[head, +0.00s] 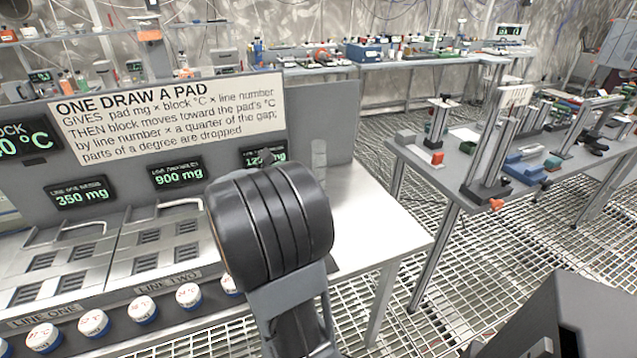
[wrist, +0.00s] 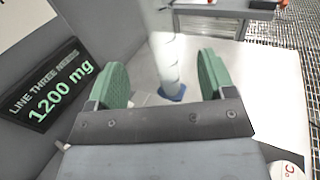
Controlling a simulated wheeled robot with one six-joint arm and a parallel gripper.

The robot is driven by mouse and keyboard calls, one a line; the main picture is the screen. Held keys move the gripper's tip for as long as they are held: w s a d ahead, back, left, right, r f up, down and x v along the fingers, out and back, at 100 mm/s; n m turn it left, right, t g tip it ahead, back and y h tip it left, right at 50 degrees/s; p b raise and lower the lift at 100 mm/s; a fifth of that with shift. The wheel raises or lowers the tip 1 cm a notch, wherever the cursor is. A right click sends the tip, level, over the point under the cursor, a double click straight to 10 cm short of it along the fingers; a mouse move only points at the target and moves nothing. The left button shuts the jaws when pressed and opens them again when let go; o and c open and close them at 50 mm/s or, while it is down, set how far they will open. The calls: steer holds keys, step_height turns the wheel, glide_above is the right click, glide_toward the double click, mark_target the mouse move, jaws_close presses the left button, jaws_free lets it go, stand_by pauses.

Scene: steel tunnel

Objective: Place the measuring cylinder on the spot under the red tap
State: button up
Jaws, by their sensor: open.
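A clear measuring cylinder with a blue base (wrist: 165,50) stands upright on the pale bench top in the wrist view, seen between and beyond my finger pads. Its clear upper part (head: 319,154) shows in the head view just above my dark arm, which hides the lower part. My gripper (wrist: 163,78) is open, one green pad to each side of the cylinder in the picture. I cannot tell whether the cylinder is between the pads or farther off. The gripper is hidden behind my arm in the head view. No red tap or spot under it can be made out.
A grey panel with a sign (head: 170,115) and green displays stands left of the cylinder. Metal trays and numbered round caps (head: 93,323) line the bench front. The bench top (head: 375,215) is clear to the right. Another table (head: 450,175) with stands and blocks is beyond a gap.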

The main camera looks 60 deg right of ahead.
mark_target(313, 162)
steer(key=shift+s+d+f, duration=0.1)
steer(key=shift+s+d, duration=0.15)
steer(key=shift+d, duration=1.4)
steer(key=shift+s+d, duration=0.3)
steer(key=shift+d, duration=1.4)
steer(key=shift+s+d+f, duration=0.1)
steer(key=shift+s+d, duration=0.15)
steer(key=shift+d, duration=1.4)
steer(key=shift+c, duration=0.4)
steer(key=shift+r, duration=0.1)
jaws_close()
